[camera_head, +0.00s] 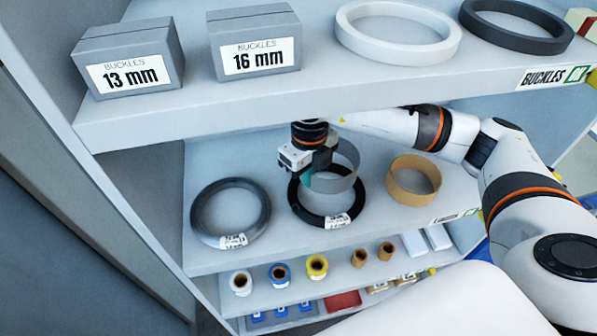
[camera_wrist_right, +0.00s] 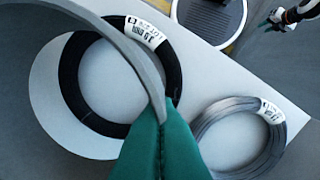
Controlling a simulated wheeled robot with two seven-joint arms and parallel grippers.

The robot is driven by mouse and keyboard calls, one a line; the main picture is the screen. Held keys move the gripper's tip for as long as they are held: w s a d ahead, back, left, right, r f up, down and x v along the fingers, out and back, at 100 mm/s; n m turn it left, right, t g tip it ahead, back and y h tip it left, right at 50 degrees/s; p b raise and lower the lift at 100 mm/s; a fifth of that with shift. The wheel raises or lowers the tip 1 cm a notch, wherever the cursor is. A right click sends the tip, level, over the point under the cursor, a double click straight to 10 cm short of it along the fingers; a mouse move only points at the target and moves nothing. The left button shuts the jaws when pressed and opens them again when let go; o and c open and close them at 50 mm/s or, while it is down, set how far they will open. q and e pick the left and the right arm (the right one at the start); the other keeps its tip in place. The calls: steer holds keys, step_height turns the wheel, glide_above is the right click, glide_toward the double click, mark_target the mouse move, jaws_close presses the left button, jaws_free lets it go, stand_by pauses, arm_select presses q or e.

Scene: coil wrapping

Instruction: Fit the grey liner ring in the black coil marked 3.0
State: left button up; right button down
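The grey liner ring (camera_head: 343,182) is a thin band held by my right gripper (camera_head: 312,176) above the black coil (camera_head: 299,206). In the head view it overlaps the coil's upper right part. The coil lies flat on the middle shelf, with a white label whose print is too small to read surely. In the right wrist view, my right gripper's teal fingers (camera_wrist_right: 160,145) are shut on the ring's wall (camera_wrist_right: 137,50), which crosses in front of the black coil (camera_wrist_right: 68,80). A gripper, apparently my left (camera_wrist_right: 268,22), shows small at the top right there, away from the ring.
A grey coil (camera_head: 208,214) lies left of the black coil, and a brown ring (camera_head: 431,183) stands right of it. The upper shelf (camera_head: 300,102) overhangs them, bearing two buckle boxes, a white ring and a dark ring. Spools stand on the lower shelf.

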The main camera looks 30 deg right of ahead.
steer(key=shift+r, duration=0.1)
stand_by(0.4)
steer(key=shift+s+f+b, duration=0.15)
steer(key=shift+f+b, duration=1.55)
steer(key=shift+f, duration=1.2)
steer(key=shift+b, duration=0.8)
steer(key=shift+f+b, duration=1.85)
